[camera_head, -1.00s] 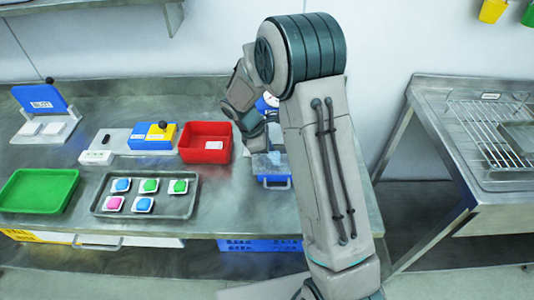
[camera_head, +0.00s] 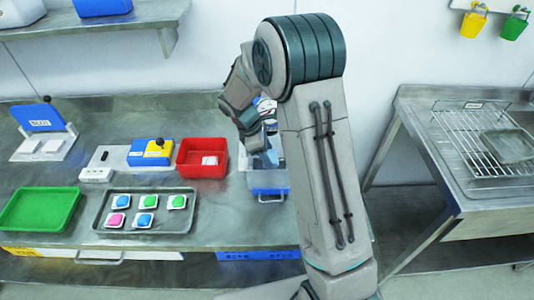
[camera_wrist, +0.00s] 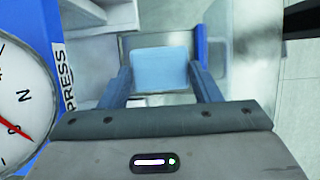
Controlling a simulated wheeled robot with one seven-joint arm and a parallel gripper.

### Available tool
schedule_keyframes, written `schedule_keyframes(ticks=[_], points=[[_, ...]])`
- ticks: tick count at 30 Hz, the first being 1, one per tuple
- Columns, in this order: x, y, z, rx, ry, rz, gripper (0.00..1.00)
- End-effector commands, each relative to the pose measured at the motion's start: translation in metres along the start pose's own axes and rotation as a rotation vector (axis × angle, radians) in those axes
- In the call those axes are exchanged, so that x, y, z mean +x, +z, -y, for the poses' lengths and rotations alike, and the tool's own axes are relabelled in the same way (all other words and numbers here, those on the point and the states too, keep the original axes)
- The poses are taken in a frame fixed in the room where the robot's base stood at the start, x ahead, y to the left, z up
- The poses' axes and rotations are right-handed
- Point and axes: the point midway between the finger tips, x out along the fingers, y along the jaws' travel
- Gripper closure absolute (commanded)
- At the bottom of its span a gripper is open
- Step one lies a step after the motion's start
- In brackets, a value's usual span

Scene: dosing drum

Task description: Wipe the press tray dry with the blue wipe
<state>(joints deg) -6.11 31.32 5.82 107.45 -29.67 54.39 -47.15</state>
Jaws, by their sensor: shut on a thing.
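My gripper (camera_wrist: 160,82) is shut on the blue wipe (camera_wrist: 160,68), a light blue square pad between the two fingers in the wrist view. The blue press (camera_wrist: 52,52), with a PRESS label and a round dial, stands close at the left of the gripper. A pale metal surface, possibly the press tray (camera_wrist: 140,42), lies beyond the wipe; I cannot tell whether the wipe touches it. In the head view the press (camera_head: 268,182) shows as a blue base with a front handle, partly hidden by my arm. The gripper and wipe are hard to make out there.
A red bin (camera_head: 181,158) holding a white item stands left of the press. A grey tray (camera_head: 190,222) with several coloured pods and a green tray (camera_head: 12,215) are further left. A side table with a wire rack (camera_head: 455,140) stands at the right, past a gap.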

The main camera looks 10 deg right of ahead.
Motion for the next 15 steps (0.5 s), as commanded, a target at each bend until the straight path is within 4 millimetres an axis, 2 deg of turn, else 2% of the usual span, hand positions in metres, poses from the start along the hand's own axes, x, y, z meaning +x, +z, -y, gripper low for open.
schedule_keyframes(ticks=[1, 15], points=[[-0.009, 0.004, -0.001, 0.0, 0.0, 0.0, 0.68], [-0.05, 0.021, -0.007, 0.001, 0.001, 0.0, 0.68]])
